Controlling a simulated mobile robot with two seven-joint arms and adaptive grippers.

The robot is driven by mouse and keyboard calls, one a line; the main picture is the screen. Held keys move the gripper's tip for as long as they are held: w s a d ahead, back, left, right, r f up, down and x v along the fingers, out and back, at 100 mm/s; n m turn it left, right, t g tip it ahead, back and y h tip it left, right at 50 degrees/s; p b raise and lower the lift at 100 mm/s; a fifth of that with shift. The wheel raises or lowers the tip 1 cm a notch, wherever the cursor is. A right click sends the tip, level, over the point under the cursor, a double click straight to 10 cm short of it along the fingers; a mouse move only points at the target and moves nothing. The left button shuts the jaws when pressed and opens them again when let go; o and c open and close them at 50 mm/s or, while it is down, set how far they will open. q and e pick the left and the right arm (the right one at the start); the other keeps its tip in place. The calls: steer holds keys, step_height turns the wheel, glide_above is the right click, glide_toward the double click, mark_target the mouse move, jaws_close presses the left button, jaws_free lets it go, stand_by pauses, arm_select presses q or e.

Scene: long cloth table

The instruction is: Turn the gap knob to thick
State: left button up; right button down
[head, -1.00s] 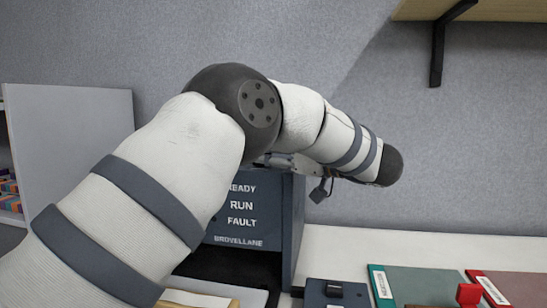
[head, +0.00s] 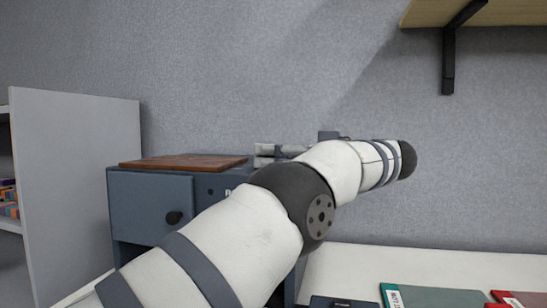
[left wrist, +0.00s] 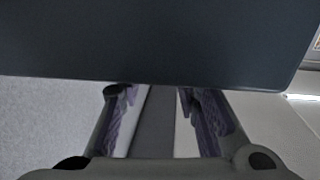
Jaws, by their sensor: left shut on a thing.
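A blue-grey machine (head: 150,205) stands on the table, mostly behind my left arm in the head view. Its front carries a round black knob (head: 173,217); no thick marking can be read. My left gripper (head: 262,155) is beyond my forearm at the machine's upper right, away from that black knob. In the left wrist view the gripper (left wrist: 160,92) has its two fingers up at the edge of a dark blue-grey panel (left wrist: 150,40). It is shut on a part there, by its place likely the gap knob; the panel edge hides the fingertips and the held part. My right gripper is out of view.
A brown board (head: 185,161) lies on the machine's top. A grey partition (head: 80,190) stands to the left. A green folder (head: 430,297) and a red one (head: 515,298) lie at the lower right.

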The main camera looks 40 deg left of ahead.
arm_select(q)
steer(key=shift+f, duration=0.3)
steer(key=o, duration=1.2)
steer(key=shift+r, duration=0.1)
steer(key=shift+r, duration=0.1)
